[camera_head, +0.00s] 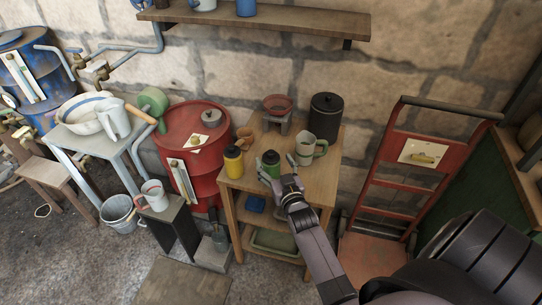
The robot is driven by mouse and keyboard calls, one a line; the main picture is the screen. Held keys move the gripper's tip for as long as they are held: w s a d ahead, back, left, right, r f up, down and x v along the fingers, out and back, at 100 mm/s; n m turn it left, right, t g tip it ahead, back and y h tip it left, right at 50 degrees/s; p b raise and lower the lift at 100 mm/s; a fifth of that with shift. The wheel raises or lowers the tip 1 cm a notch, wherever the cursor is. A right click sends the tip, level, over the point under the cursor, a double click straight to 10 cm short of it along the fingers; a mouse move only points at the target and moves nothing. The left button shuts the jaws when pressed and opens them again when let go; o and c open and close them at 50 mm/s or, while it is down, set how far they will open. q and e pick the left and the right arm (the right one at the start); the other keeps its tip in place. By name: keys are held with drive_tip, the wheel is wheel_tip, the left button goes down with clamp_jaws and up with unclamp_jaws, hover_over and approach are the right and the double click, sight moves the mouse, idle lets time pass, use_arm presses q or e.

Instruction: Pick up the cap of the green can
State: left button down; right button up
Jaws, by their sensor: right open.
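The green can (268,168) stands upright on the small wooden table (240,184), near its front edge, with its dark cap (271,157) on top. A yellow can (233,161) with a dark cap stands to its left. My right gripper (281,170) is open, just right of and in front of the green can, at about its height. I cannot tell whether a finger touches the can. My left gripper does not show.
A grey-green mug (308,147) stands close behind the gripper, with a black canister (325,116) farther back. Clay pots (245,137) and a burner with a red bowl (278,107) are behind the cans. A red hand truck (415,165) stands right of the table.

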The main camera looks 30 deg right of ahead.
sight(272, 155)
drive_tip(key=p+x, duration=0.1)
drive_tip(key=x, duration=0.4)
drive_tip(key=shift+d, duration=0.15)
drive_tip(key=shift+s+r, duration=0.1)
drive_tip(key=c, duration=1.3)
